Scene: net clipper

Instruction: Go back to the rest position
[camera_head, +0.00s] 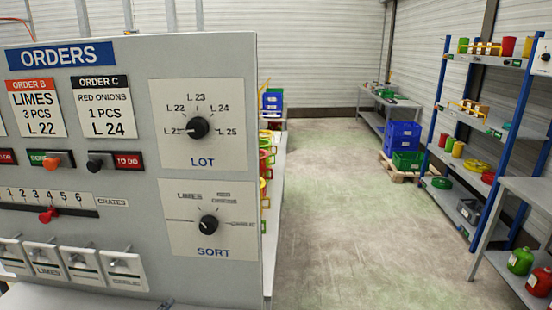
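Neither of my grippers shows in the head view. A large grey panel (130,180) fills the left side, with a blue ORDERS sign (60,56). It bears an Order B card (36,108) reading limes, 3 pcs, L22, and an Order C card (103,106) reading red onions, 1 pcs, L24. A black LOT knob (198,128) sits over a black SORT knob (208,224). Below the cards are an orange slider (53,162), a black slider (95,166) and a red crates slider (48,215).
A blue-framed shelf (485,63) with colored containers stands at the right. A grey table (525,190) is at the right edge. Blue (402,136) and green (407,161) crates rest on a pallet at the back. A bench (276,180) runs behind the panel. The middle floor (345,210) is clear.

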